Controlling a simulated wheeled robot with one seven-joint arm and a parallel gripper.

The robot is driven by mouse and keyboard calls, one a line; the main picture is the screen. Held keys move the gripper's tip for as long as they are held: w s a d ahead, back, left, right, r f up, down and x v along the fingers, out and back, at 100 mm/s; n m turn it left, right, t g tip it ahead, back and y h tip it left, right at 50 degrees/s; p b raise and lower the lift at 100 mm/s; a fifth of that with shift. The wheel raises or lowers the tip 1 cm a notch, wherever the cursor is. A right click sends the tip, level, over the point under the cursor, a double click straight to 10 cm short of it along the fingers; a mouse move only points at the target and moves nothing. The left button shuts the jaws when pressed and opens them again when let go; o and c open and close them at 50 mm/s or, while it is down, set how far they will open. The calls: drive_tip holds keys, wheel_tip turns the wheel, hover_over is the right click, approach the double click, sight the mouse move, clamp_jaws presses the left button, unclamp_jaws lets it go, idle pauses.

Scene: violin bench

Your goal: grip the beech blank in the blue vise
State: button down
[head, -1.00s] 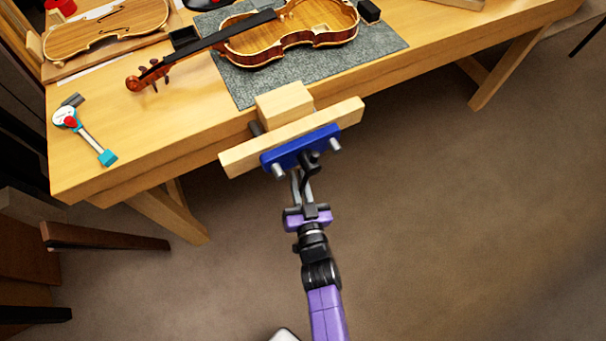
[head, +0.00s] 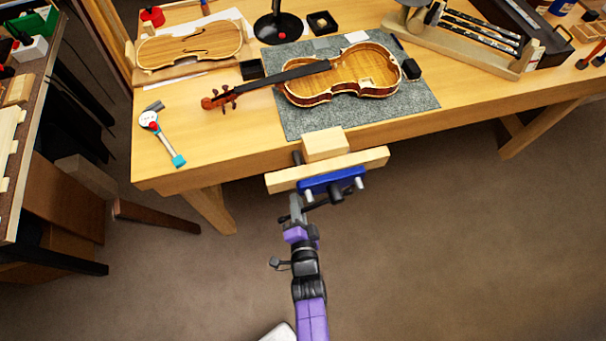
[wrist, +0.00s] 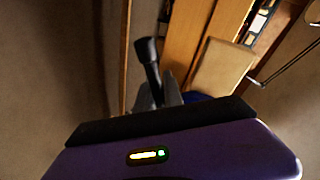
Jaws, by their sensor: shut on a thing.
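The beech blank (head: 325,143), a pale wooden block, sits upright between the bench edge and the vise's long wooden jaw (head: 285,181). Whether the jaw touches it I cannot tell. The blue vise (head: 332,180) is on the bench's front edge, with a dark guide rod (head: 297,157) showing left of the blank. My gripper (head: 297,207) is in front and left of the vise's screw, shut on the dark vise handle. In the wrist view, the handle's knobbed end (wrist: 148,52) sticks out past my fingertips (wrist: 167,92), and a bit of blue vise (wrist: 196,97) shows.
A violin (head: 345,78) lies on a grey mat (head: 410,108) behind the vise. A tool with a teal end (head: 165,140) lies on the bench at left. Another bench (head: 20,170) stands at far left. The floor right of my arm is clear.

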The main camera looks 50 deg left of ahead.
drive_tip(key=r+m+p, duration=0.1)
drive_tip(key=p, duration=0.2)
drive_tip(key=shift+s+r+m+g, duration=0.3)
drive_tip(key=shift+s+r+m, duration=0.05)
drive_tip(key=shift+s+m, duration=0.05)
drive_tip(key=shift+s, duration=0.1)
drive_tip(key=c, duration=1.5)
unclamp_jaws()
drive_tip(key=shift+o, duration=0.2)
drive_tip(key=shift+a, duration=0.1)
